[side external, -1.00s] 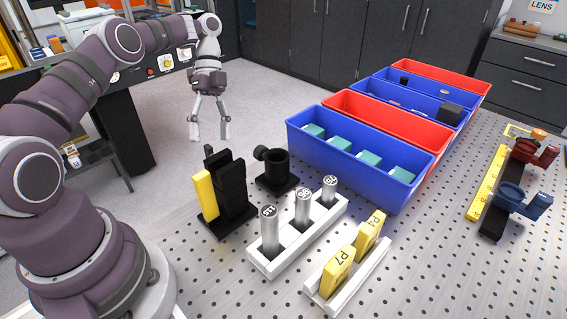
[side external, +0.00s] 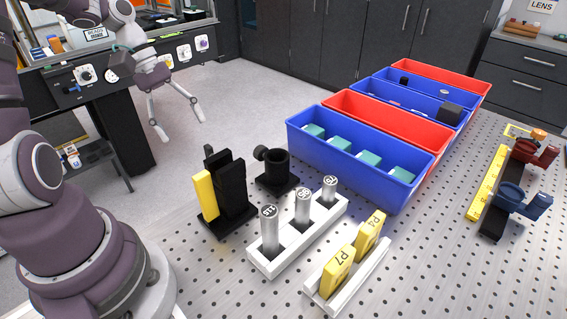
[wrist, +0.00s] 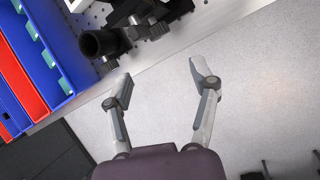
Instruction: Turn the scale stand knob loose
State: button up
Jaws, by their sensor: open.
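A black slotted stand (side external: 233,192) with a yellow block (side external: 205,195) on its left side stands near the table's left edge. A small dark knob (side external: 209,151) shows at its upper back. Beside it, a black round holder (side external: 277,168) has a side knob (side external: 260,153). No label shows which is the scale stand. My gripper (side external: 181,125) is open and empty, out beyond the table edge, apart from both. In the wrist view my open gripper (wrist: 158,79) hangs over the floor, with the round holder (wrist: 98,43) at upper left and the stand (wrist: 160,10) at the top, partly cut off.
A white rack (side external: 318,228) holds several labelled grey cylinders. Another white rack (side external: 372,275) holds yellow blocks. Blue bins (side external: 365,178) and red bins (side external: 385,120) line the back. A dark instrument panel (side external: 120,70) is behind my arm. The pegboard table's front right is clear.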

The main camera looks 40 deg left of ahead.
aim_at(210, 172)
jog(key=d+f+n, duration=0.1)
jog(key=f, duration=0.2)
jog(key=w+d+f+n, duration=0.1)
jog(key=d+f, duration=0.1)
jog(key=f, duration=0.1)
jog(key=d+f, duration=0.1)
jog(key=f, duration=0.2)
jog(key=shift+w+d+f+n+t, duration=0.2)
jog(key=shift+n+t, duration=0.1)
jog(key=shift+n, duration=0.1)
jog(key=shift+c, duration=0.3)
jog(key=shift+a, duration=0.1)
grip_shut()
